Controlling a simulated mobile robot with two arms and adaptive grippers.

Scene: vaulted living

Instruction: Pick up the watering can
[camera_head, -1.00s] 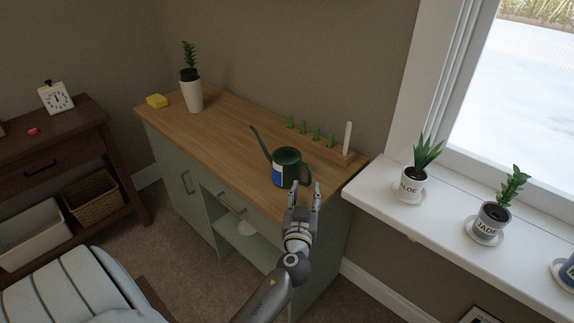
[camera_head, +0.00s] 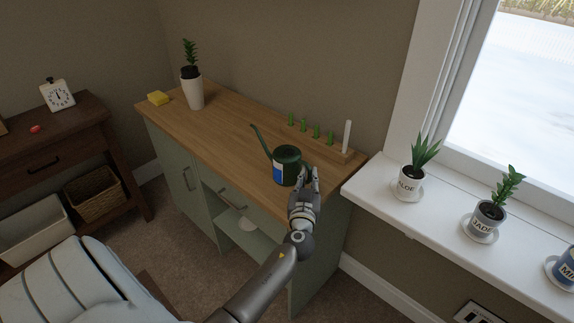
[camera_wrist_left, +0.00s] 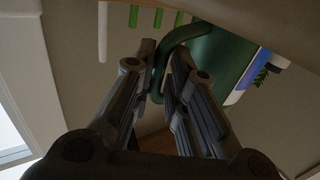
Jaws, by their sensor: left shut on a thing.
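The dark green watering can (camera_head: 287,165) stands upright near the front right end of the wooden cabinet top (camera_head: 224,139), its long spout pointing left and back. It has a blue and white label. My left gripper (camera_head: 309,173) is at the can's right side, shut on its handle. In the left wrist view the two fingers (camera_wrist_left: 161,62) close around the green handle (camera_wrist_left: 178,38), and the can's body (camera_wrist_left: 222,62) fills the area to the right. My right gripper is in neither view.
A white-potted plant (camera_head: 195,93) and yellow sponge (camera_head: 158,98) stand at the cabinet's far left. Several green pegs and a white stick (camera_head: 347,137) sit in a wooden strip along the wall. The windowsill (camera_head: 438,212) holds potted plants at right. The cabinet top's middle is clear.

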